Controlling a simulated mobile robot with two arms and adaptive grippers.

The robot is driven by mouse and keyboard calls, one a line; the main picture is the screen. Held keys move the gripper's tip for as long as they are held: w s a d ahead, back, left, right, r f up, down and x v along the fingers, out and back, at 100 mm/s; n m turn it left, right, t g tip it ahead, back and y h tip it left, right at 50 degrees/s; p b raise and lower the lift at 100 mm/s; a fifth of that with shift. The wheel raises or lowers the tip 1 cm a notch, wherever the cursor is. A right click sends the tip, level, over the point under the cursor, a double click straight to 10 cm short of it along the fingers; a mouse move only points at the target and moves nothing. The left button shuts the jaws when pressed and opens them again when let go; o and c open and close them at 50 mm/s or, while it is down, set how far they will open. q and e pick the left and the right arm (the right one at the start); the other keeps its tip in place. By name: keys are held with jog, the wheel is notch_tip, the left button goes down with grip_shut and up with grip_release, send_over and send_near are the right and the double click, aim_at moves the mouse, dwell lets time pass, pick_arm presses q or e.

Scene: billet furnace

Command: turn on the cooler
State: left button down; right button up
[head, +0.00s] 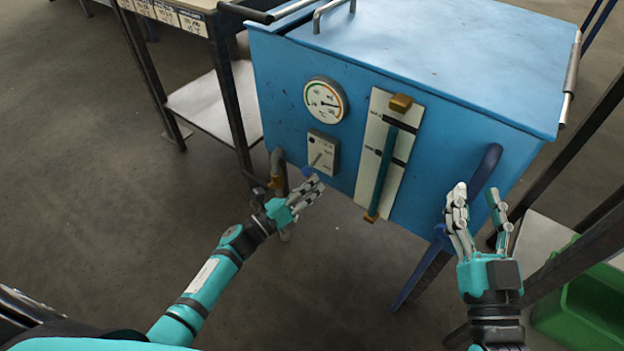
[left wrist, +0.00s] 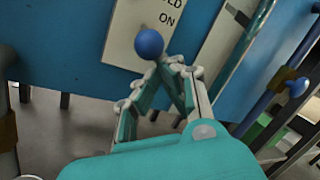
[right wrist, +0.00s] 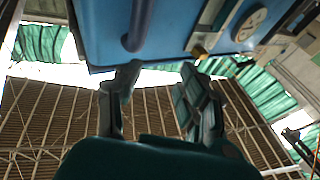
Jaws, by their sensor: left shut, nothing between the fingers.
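The cooler is a blue box (head: 400,62) with a round gauge (head: 325,100) on its front. Below the gauge is a small grey switch plate (head: 323,150) with a lever ending in a blue knob (head: 307,171). In the left wrist view the knob (left wrist: 149,44) overlaps the plate (left wrist: 146,18), whose lettering includes "ON". My left gripper (head: 315,186) is shut and empty, its fingertips just below the knob; I cannot tell whether they touch. My right gripper (head: 477,197) is open and empty, in front of the box's right side.
A level gauge with a teal tube (head: 383,170) is right of the switch. A pipe with a brass fitting (head: 277,172) is left of it. A table with a lower shelf (head: 215,100) stands at left. A green bin (head: 585,305) lies at lower right. The floor at lower left is clear.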

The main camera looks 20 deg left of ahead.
jog(key=s+d+f+g+h+p, duration=0.2)
jog(key=s+f+g, duration=0.2)
jog(key=f+g, duration=0.3)
jog(key=s+d+f+g+h+p, duration=0.25)
jog(key=f+g, duration=0.25)
jog(key=f, duration=0.4)
jog(key=s+d+f+g+p, duration=0.25)
jog(key=s+g+p, duration=0.2)
jog(key=s, duration=0.55)
pick_arm(q)
jog(key=r+g+y+p, duration=0.1)
jog(key=s+r+n+g+y+p, duration=0.1)
jog(key=g+p, duration=0.1)
jog(key=shift+a+r+g, duration=0.15)
jog(key=shift+r+g, duration=0.15)
pick_arm(e)
notch_tip(320, 180, down, 14)
jog(key=w+g, duration=0.1)
jog(key=shift+w+m, duration=0.2)
jog(key=shift+m, duration=0.2)
jog(key=shift+a, duration=0.1)
